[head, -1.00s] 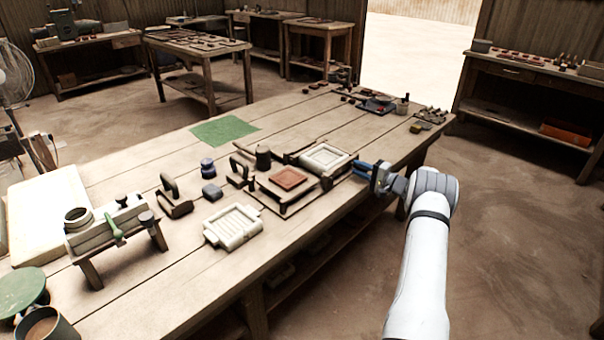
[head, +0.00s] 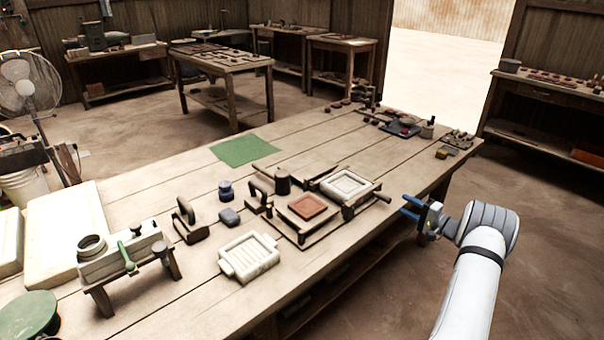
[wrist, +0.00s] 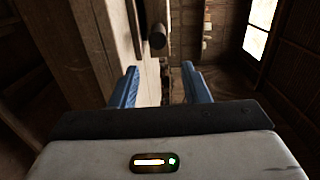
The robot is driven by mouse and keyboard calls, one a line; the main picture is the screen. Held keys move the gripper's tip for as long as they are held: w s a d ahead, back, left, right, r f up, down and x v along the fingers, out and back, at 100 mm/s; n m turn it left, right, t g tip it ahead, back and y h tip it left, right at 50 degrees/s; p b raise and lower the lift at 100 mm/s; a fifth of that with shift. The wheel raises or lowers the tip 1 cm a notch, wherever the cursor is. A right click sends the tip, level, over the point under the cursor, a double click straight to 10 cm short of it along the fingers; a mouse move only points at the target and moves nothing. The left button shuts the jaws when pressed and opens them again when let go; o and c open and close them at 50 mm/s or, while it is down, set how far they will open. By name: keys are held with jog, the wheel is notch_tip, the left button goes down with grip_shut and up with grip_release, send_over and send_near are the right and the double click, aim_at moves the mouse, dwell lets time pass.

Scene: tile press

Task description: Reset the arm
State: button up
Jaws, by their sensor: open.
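My gripper (head: 412,209) is at the right side of the workbench (head: 150,305), just off its edge near the tile press. It has blue fingers, and they are apart with nothing between them. In the wrist view my gripper (wrist: 160,85) also shows both blue fingers spread and empty. The tile press (head: 300,238) holds a reddish tile (head: 307,206) on its bed. Its white framed mould (head: 346,185) lies open on the far side. A dark handle (head: 382,197) of the press points toward my gripper, with a gap between them.
A white ribbed tray (head: 248,257), a green mat (head: 244,150) and a small bench-top device (head: 120,255) are on the workbench. Small tools and a blue tray (head: 400,131) are at its far end. Open floor (head: 555,240) lies to the right.

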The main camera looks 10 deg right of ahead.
jog(key=w+a+r+t+h+p, duration=0.15)
jog(key=w+r+h, duration=0.3)
jog(key=r, duration=0.55)
jog(key=s+a+r+n+g+h+p, duration=0.1)
jog(key=s+a+r+g+h, duration=0.15)
jog(key=a+r+h, duration=0.4)
jog(key=s+a+r+n+g+h+p, duration=0.1)
jog(key=s+a+r+n, duration=0.15)
jog(key=r, duration=0.65)
jog(key=s+a+n+g+p, duration=0.1)
jog(key=s+a, duration=0.6)
jog(key=s, duration=0.7)
jog(key=s+a+n+g+y+p, duration=0.1)
jog(key=s+a+n+g, duration=0.3)
jog(key=s, duration=1)
jog(key=s+a+n+g+p, duration=0.1)
jog(key=s+a+g, duration=0.4)
jog(key=s+a, duration=0.5)
jog(key=s+n, duration=0.1)
jog(key=s, duration=0.3)
jog(key=shift+s+r+n+y+p, duration=0.2)
jog(key=shift+r+n+y+p, duration=0.05)
jog(key=shift+n+y+p, duration=0.1)
jog(key=shift+a, duration=0.1)
